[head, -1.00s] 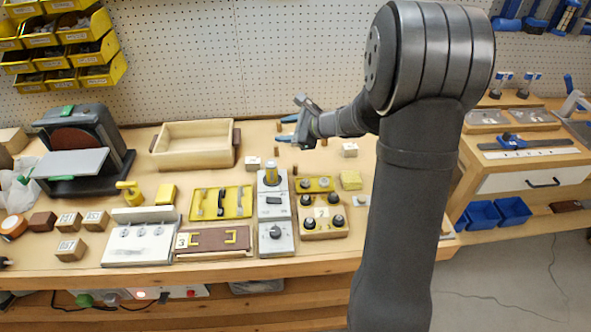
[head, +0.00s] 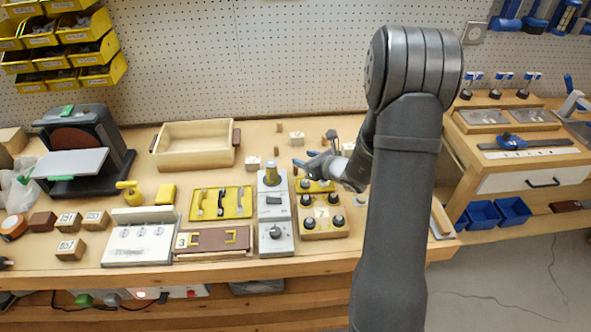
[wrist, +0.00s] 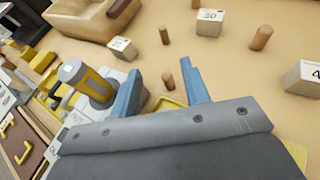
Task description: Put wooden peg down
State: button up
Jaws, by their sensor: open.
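Several short brown wooden pegs stand upright on the bench. In the wrist view one peg (wrist: 168,80) shows between my fingers but beyond them, apparently standing on the bench. Two other pegs, a thin one (wrist: 164,35) and a thicker one (wrist: 262,37), stand farther off. In the head view one peg (head: 279,127) stands near the back of the bench. My gripper (head: 302,158) is open above the bench, behind the yellow-topped knob box; its two blue fingers (wrist: 160,78) are spread wide with nothing held between them. I cannot tell its exact height.
Numbered cubes (wrist: 210,22) stand among the pegs. A grey switch unit with a yellow-banded knob (head: 271,178) and a knob box (head: 322,222) are close to my gripper. A wooden tray (head: 195,146) lies at the back left. Bare bench lies around the pegs.

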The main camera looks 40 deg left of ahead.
aim_at(300, 178)
notch_tip(300, 178, down, 3)
jog(key=shift+f, duration=0.2)
notch_tip(300, 178, down, 2)
jog(key=shift+f, duration=0.2)
jog(key=shift+x, duration=1.45)
jog(key=shift+r, duration=0.2)
jog(key=shift+c, duration=0.4)
grip_shut()
